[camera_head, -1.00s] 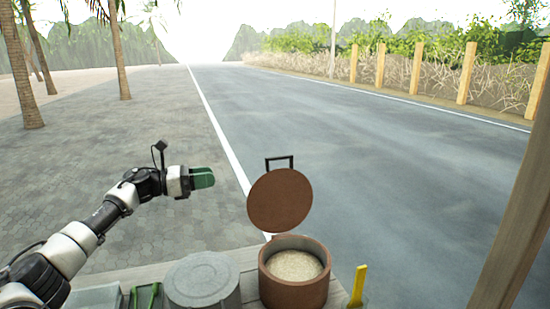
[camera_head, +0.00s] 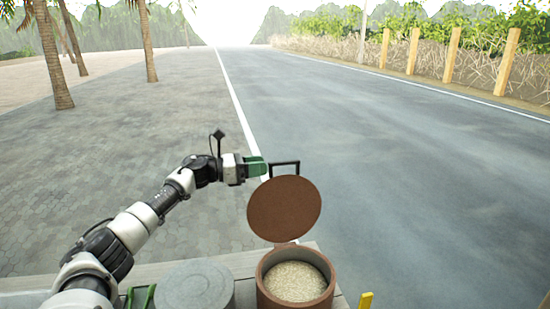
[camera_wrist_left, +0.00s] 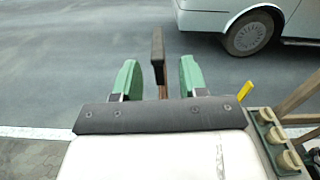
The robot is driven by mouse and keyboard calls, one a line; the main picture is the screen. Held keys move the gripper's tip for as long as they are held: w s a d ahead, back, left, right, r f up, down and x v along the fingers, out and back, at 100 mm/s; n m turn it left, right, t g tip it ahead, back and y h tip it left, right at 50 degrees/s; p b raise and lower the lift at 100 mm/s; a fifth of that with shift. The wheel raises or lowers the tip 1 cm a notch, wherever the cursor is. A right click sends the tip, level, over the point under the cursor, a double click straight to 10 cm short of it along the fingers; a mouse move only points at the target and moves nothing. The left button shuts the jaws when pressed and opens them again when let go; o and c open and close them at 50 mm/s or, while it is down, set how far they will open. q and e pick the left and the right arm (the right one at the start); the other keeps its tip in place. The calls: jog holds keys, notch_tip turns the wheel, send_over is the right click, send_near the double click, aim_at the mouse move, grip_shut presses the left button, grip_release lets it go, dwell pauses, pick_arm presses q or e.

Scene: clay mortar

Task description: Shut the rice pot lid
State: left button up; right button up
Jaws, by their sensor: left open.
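The rice pot (camera_head: 268,292) is a brown clay pot full of pale rice, at the bottom centre of the head view. Its round brown lid (camera_head: 284,209) stands open, upright above the pot's back rim, with a black handle (camera_head: 285,165) at the top. My left gripper (camera_head: 262,165) is beside the lid's top left, close to the handle. In the left wrist view its green fingers (camera_wrist_left: 158,78) are open, and the dark handle (camera_wrist_left: 158,55) shows between them, seen edge-on. Whether they touch it cannot be told. My right gripper is not in view.
A grey round lidded container (camera_head: 194,288) stands left of the pot on the wooden table (camera_head: 240,262). A yellow object (camera_head: 366,300) is right of the pot. In the left wrist view a white vehicle (camera_wrist_left: 205,17) is on the road.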

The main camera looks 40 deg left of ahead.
aim_at(275, 164)
pick_arm(q)
jog(key=p+x, duration=0.1)
jog(key=x, duration=0.3)
jog(key=shift+w, duration=0.3)
jog(key=shift+w+d+f, duration=0.1)
jog(key=shift+w+d, duration=0.05)
jog(key=shift+d, duration=0.05)
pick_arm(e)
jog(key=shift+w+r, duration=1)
pick_arm(q)
grip_shut()
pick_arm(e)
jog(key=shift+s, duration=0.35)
